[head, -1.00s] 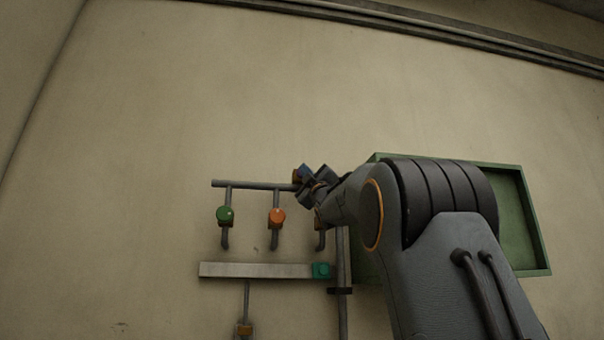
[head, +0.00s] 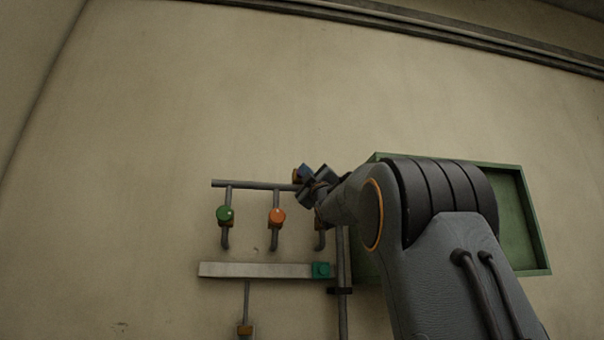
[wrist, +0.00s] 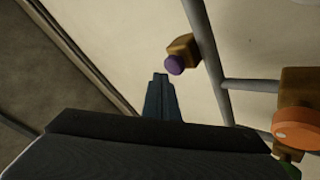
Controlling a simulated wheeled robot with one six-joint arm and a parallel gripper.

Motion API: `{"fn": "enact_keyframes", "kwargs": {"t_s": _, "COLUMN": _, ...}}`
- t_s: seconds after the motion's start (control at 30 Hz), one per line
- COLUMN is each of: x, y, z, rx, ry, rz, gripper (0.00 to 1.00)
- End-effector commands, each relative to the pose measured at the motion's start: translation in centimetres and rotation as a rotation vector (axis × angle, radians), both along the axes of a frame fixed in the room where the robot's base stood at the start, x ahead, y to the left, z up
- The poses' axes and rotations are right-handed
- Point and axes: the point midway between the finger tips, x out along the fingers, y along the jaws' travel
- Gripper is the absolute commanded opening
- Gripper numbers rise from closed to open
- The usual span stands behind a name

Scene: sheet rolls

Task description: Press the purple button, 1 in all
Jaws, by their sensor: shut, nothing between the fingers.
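The purple button (wrist: 174,65) shows in the wrist view as a round cap on a brown-orange block (wrist: 184,47) beside a grey pipe. My gripper (wrist: 160,77) is shut and empty. Its fingertips appear just below and left of the button in that view, with a small apparent gap. In the head view my gripper (head: 306,178) is at the right end of the horizontal pipe, and the purple cap cannot be made out there; a bit of the brown-orange block (head: 296,176) shows beside the gripper.
A green knob (head: 225,214) and an orange knob (head: 277,216) sit on pipes to the left. A pale bar (head: 255,270) with a teal block (head: 321,270) is below. A green-framed panel (head: 535,220) is behind my arm. The wall above is clear.

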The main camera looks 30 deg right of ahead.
Motion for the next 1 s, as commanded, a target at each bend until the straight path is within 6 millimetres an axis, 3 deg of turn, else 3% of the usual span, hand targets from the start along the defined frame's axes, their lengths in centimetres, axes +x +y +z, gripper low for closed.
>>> {"fn": "enact_keyframes", "kwargs": {"t_s": 1.0, "x": 0.81, "y": -0.20, "z": 0.02, "rx": 0.000, "ry": 0.000, "rz": 0.000, "gripper": 0.00}}
